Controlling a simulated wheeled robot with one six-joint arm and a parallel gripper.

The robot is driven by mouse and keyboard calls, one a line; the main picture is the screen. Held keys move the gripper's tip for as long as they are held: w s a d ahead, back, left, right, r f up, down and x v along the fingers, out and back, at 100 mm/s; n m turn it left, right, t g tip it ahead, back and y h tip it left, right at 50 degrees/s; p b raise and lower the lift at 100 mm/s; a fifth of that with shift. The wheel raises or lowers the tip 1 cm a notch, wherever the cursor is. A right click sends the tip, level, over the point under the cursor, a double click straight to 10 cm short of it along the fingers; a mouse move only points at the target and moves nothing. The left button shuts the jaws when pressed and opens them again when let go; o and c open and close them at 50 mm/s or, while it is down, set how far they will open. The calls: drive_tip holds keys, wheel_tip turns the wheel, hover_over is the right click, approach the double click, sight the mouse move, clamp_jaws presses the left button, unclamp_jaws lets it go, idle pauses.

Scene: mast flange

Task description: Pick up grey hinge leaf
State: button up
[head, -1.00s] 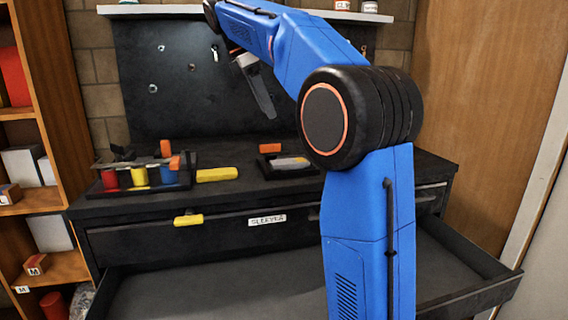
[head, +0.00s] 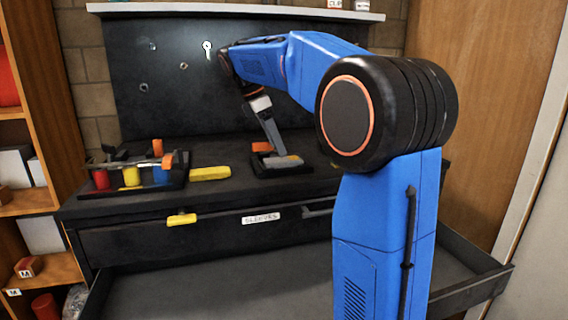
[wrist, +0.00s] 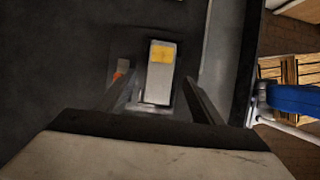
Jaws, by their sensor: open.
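The grey hinge leaf (head: 286,162) lies in a small black tray (head: 262,173) on the bench top. In the wrist view the leaf (wrist: 158,88) is a pale grey rectangle with a yellow patch at its far end. My gripper (head: 277,150) reaches down over the tray, pointing at the leaf. In the wrist view my gripper (wrist: 158,78) is open, with one finger on each side of the leaf and gaps between. The gripper partly hides the leaf in the head view. I cannot tell the exact height between fingertips and leaf.
An orange piece (head: 262,147) lies at the tray's back left. A yellow bar (head: 210,174) and a rack of coloured cylinders (head: 132,178) stand to the left. A dark pegboard (head: 160,95) rises behind. An open drawer (head: 220,285) juts out in front.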

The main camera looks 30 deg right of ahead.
sight(284, 159)
drive_tip(key=shift+x, duration=2.3)
drive_tip(key=shift+d, duration=0.1)
drive_tip(key=c, duration=1.5)
